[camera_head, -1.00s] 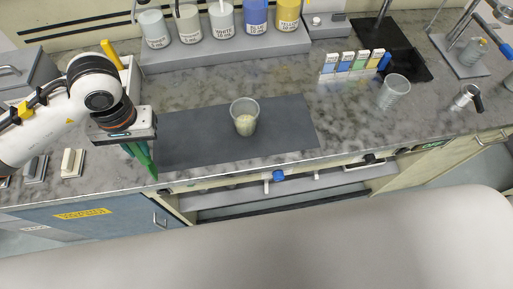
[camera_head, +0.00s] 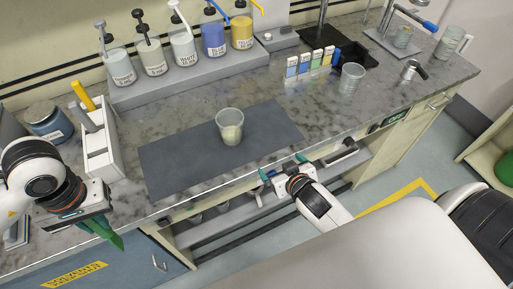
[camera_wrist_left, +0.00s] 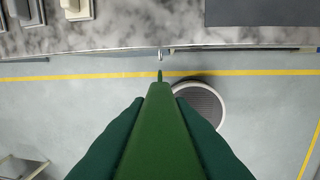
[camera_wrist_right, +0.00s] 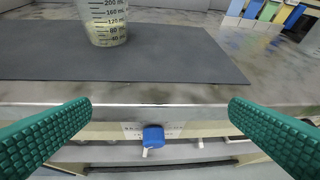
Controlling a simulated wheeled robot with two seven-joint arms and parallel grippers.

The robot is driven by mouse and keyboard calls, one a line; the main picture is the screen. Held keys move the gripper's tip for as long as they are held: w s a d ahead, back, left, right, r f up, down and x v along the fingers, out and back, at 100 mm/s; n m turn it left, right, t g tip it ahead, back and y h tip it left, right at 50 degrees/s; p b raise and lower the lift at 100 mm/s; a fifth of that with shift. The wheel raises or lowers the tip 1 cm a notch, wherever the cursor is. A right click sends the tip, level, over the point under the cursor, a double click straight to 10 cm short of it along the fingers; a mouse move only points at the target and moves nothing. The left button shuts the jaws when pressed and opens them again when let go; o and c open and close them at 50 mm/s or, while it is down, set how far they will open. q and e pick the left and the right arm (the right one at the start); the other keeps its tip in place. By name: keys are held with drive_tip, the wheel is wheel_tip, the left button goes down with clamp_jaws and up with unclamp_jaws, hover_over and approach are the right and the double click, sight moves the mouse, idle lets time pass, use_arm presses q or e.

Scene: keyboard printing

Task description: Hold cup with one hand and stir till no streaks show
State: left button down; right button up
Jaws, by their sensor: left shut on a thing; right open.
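The clear cup (camera_head: 230,127) stands upright on the dark mat (camera_head: 180,168) with pale cream contents low inside. In the right wrist view the cup (camera_wrist_right: 104,22) shows volume marks, its top cut off. My left gripper (camera_head: 98,224) is shut on a green spatula-like tool (camera_head: 112,238), at the counter's front left, away from the cup. In the left wrist view the green tool (camera_wrist_left: 160,135) points outward between the fingers, over the counter edge and floor. My right gripper (camera_head: 283,167) is open and empty at the counter's front edge, below and right of the cup; its fingers (camera_wrist_right: 157,122) are wide apart.
Pump bottles (camera_head: 183,48) stand on a grey rack (camera_head: 150,90) at the back. A white holder (camera_head: 98,140) with tools stands left of the mat. Another clear cup (camera_head: 351,78) and colour cards (camera_head: 312,62) are at right. The mat around the cup is clear.

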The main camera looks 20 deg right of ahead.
sight(222, 114)
use_arm(q)
drive_tip(key=shift+f, duration=0.1)
use_arm(e)
drive_tip(key=w+t, duration=0.1)
drive_tip(key=w+r+t+y, duration=0.1)
drive_tip(key=w, duration=0.1)
drive_tip(key=w+r+n+t, duration=0.1)
drive_tip(key=shift+w+r+y, duration=0.15)
drive_tip(key=shift+w+y, duration=0.25)
use_arm(q)
drive_tip(key=shift+s+a, duration=0.15)
drive_tip(key=shift+a, duration=0.15)
use_arm(e)
drive_tip(key=w+a+r+n+t+y, duration=0.1)
drive_tip(key=y, duration=0.1)
drive_tip(key=w+a+r+n+t+y, duration=0.1)
drive_tip(key=y, duration=0.1)
drive_tip(key=shift+r, duration=0.15)
drive_tip(key=y, duration=0.1)
drive_tip(key=a+n+y, duration=0.1)
drive_tip(key=shift+w+a+r+n+y, duration=0.1)
drive_tip(key=shift+a+r+n+y, duration=0.05)
drive_tip(key=shift+r+n+y, duration=0.15)
use_arm(q)
drive_tip(key=shift+r+p, duration=0.8)
drive_tip(key=shift+r, duration=0.1)
use_arm(e)
drive_tip(key=x, duration=1.2)
drive_tip(key=c, duration=1.5)
drive_tip(key=shift+o, duration=0.2)
